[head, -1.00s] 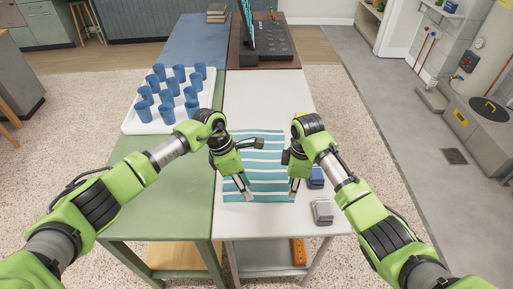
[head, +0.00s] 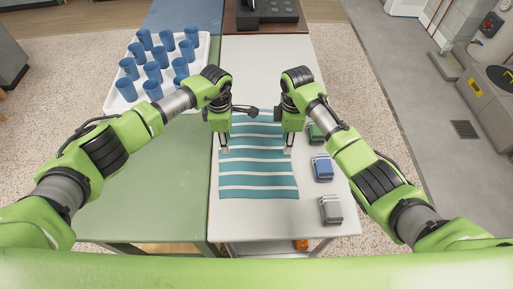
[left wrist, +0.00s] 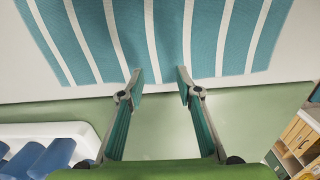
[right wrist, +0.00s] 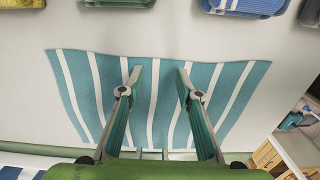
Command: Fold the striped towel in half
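The striped towel (head: 258,180), teal and white, lies flat and unfolded on the white table. It also shows in the left wrist view (left wrist: 85,42) and the right wrist view (right wrist: 220,85). My left gripper (head: 224,147) points down over the towel's left edge, about halfway along it. My right gripper (head: 288,147) points down over its right edge at a similar distance. In the wrist views the fingers of the left gripper (left wrist: 160,84) and right gripper (right wrist: 160,78) are apart, with nothing held. The towel's far part is partly hidden by my grippers.
Grey (head: 331,209), blue (head: 321,167) and green (head: 315,133) small items stand in a row right of the towel. A white tray (head: 113,104) of several blue cups (head: 131,90) is at the far left.

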